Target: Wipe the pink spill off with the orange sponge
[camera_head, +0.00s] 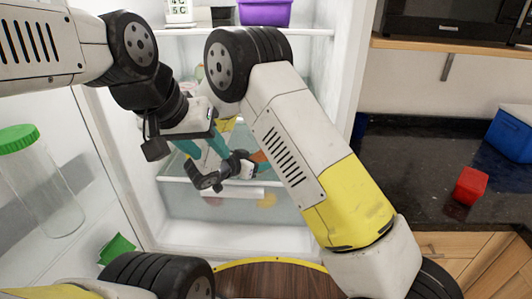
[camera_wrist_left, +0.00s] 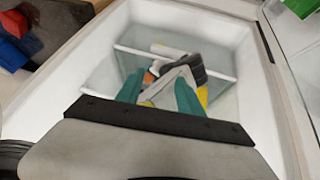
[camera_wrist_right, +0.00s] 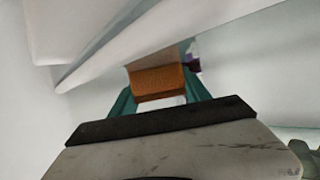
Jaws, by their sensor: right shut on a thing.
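The orange sponge (camera_wrist_right: 158,82) is clamped between the teal fingers of my right gripper (camera_wrist_right: 160,95) in the right wrist view. In the head view, a small orange part of it (camera_head: 258,156) shows beside my right gripper (camera_head: 262,166), inside the open fridge. My left gripper (camera_head: 204,150) is also inside the fridge, left of the right one. In the left wrist view its teal fingers (camera_wrist_left: 160,92) stand apart with no thing seen held between them; my right wrist shows beyond them. I cannot make out the pink spill in any view; my arms cover part of the shelves.
A fridge shelf edge (camera_wrist_right: 110,55) runs close to the sponge. A purple container (camera_head: 264,12) stands on the upper shelf. A clear jar with a green lid (camera_head: 18,139) is in the door at left. A red block (camera_head: 470,186) and a blue bin (camera_head: 511,134) are on the right counter.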

